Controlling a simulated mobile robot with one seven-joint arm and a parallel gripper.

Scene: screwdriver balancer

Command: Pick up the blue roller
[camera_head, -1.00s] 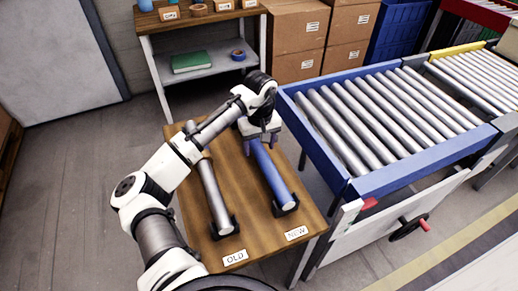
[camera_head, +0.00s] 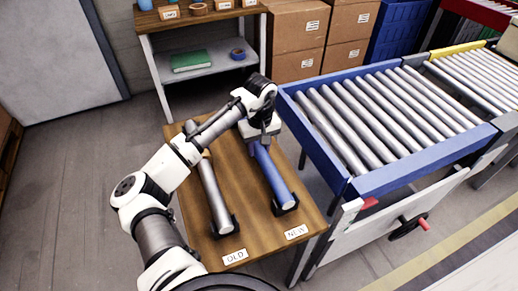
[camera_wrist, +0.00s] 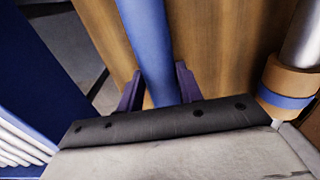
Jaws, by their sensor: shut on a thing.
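The blue roller (camera_head: 272,178) lies on the wooden table on the side of the NEW label, its near end in a black cradle (camera_head: 285,206). My gripper (camera_head: 258,141) is over its far part, pointing down. In the wrist view the blue roller (camera_wrist: 150,40) runs between the two purple fingers of my gripper (camera_wrist: 160,92), one on each side. The gripper is shut on the roller. The roller's far end is hidden by my gripper and wrist.
A grey roller (camera_head: 212,195) lies to the left on the OLD side, partly under my arm. The wooden table (camera_head: 243,205) has bare wood between the rollers. A blue-framed conveyor (camera_head: 330,160) stands close on the right. A shelf (camera_head: 200,68) stands behind.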

